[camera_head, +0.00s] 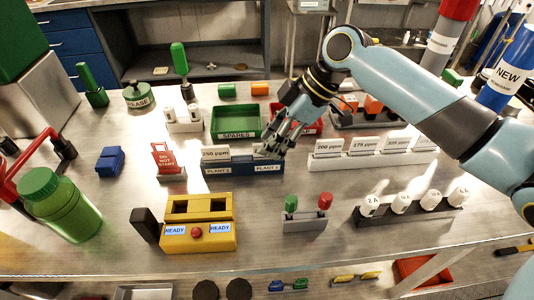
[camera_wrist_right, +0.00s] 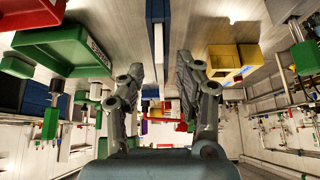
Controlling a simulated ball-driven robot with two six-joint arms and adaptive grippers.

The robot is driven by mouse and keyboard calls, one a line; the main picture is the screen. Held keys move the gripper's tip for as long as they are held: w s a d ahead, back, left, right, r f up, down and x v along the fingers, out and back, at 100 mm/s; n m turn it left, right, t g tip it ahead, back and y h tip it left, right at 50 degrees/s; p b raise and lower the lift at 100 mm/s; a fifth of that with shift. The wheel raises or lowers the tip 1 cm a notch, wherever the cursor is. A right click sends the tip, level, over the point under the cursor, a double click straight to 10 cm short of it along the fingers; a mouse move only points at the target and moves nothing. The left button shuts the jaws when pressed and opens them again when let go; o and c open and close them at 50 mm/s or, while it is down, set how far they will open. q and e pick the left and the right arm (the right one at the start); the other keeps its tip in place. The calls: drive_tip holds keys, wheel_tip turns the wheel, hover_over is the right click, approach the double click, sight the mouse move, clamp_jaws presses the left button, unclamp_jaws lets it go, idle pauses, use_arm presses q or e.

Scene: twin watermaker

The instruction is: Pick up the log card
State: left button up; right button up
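A dark blue holder (camera_head: 243,169) labelled PLANT 2 and PLANT 1 stands mid-table. A white card (camera_head: 215,153) reading 250 ppm stands upright in its left part. My right gripper (camera_head: 270,150) is over the holder's right part and hides much of it. In the right wrist view, the fingers of my right gripper (camera_wrist_right: 167,88) are spread apart. A thin pale upright card (camera_wrist_right: 158,48) shows between and beyond them, in line with the blue holder (camera_wrist_right: 156,10); contact is not visible. No card carries a readable log label. My left gripper is not in view.
A white rack (camera_head: 365,160) with several ppm cards stands to the right. A green SPARES tray (camera_head: 235,121) and a red tray (camera_head: 312,130) lie behind the holder. A yellow READY box (camera_head: 200,238) and a stand with green and red knobs (camera_head: 304,221) are in front.

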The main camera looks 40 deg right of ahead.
drive_tip(key=shift+w+a+f, duration=0.2)
drive_tip(key=shift+a+f, duration=0.2)
drive_tip(key=shift+f, duration=0.15)
drive_tip(key=shift+w+a+f, duration=0.1)
drive_tip(key=shift+w+f, duration=0.05)
drive_tip(key=shift+f, duration=0.15)
drive_tip(key=shift+c, duration=1.6)
clamp_jaws()
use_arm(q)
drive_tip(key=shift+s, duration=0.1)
use_arm(e)
drive_tip(key=shift+r, duration=0.15)
